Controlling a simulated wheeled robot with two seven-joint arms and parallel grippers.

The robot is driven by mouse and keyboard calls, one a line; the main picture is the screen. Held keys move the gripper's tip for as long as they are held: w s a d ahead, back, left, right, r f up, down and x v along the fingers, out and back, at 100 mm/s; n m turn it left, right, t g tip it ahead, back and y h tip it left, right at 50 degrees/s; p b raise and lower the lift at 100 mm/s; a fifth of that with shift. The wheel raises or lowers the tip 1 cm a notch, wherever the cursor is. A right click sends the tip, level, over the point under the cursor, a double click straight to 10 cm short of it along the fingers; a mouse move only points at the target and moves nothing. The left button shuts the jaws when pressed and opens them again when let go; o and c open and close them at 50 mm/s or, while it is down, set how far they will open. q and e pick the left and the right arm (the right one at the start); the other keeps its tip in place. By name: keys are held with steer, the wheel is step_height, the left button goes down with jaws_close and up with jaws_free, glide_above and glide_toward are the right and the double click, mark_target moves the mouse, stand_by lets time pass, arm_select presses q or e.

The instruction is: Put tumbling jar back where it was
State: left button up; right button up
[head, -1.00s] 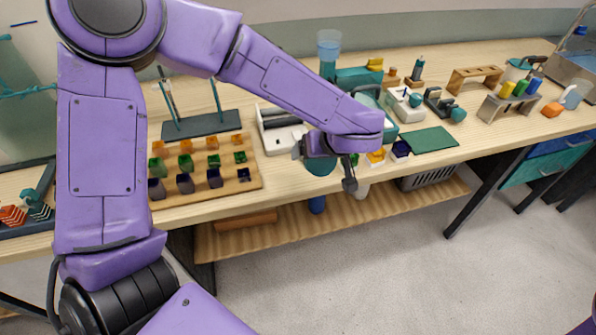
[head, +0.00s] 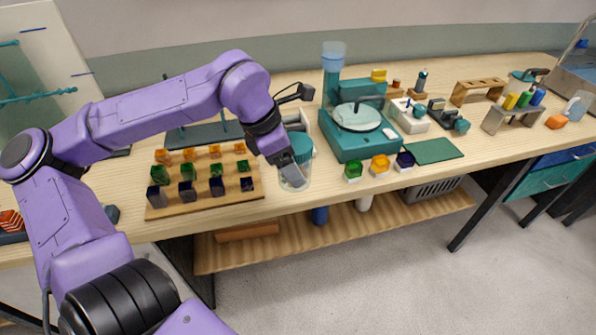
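The tumbling jar, with a teal upper part (head: 301,146) and a clear lower body, is in front of the white roller device, near the table's front edge. My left gripper (head: 292,174) reaches down over the jar's left side and appears shut on it; its fingertips are partly lost against the jar. I cannot tell whether the jar touches the table. The white roller device (head: 294,118) is mostly hidden behind my wrist and the jar. My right gripper is out of view.
A wooden rack of coloured blocks (head: 158,207) lies left of the jar. A teal machine (head: 345,143) stands close on its right, with small coloured pots (head: 380,163) before it. A dark stand (head: 205,134) with rods is behind the rack.

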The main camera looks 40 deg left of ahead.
arm_select(q)
steer(key=w+a+f, duration=0.1)
steer(key=w+f, duration=0.2)
steer(key=w+a+f+p, duration=0.1)
steer(key=w+a+f, duration=0.1)
steer(key=w+f, duration=0.1)
steer(key=w+a+f+p, duration=0.1)
steer(key=w+a+f, duration=0.1)
steer(key=w+f, duration=0.1)
steer(key=shift+w+a, duration=0.2)
steer(key=shift+w, duration=0.25)
step_height(320, 180, down, 3)
steer(key=shift+r, duration=0.15)
steer(key=o, duration=1.4)
steer(key=shift+s, duration=0.1)
steer(key=shift+c, duration=0.2)
steer(key=v, duration=1.2)
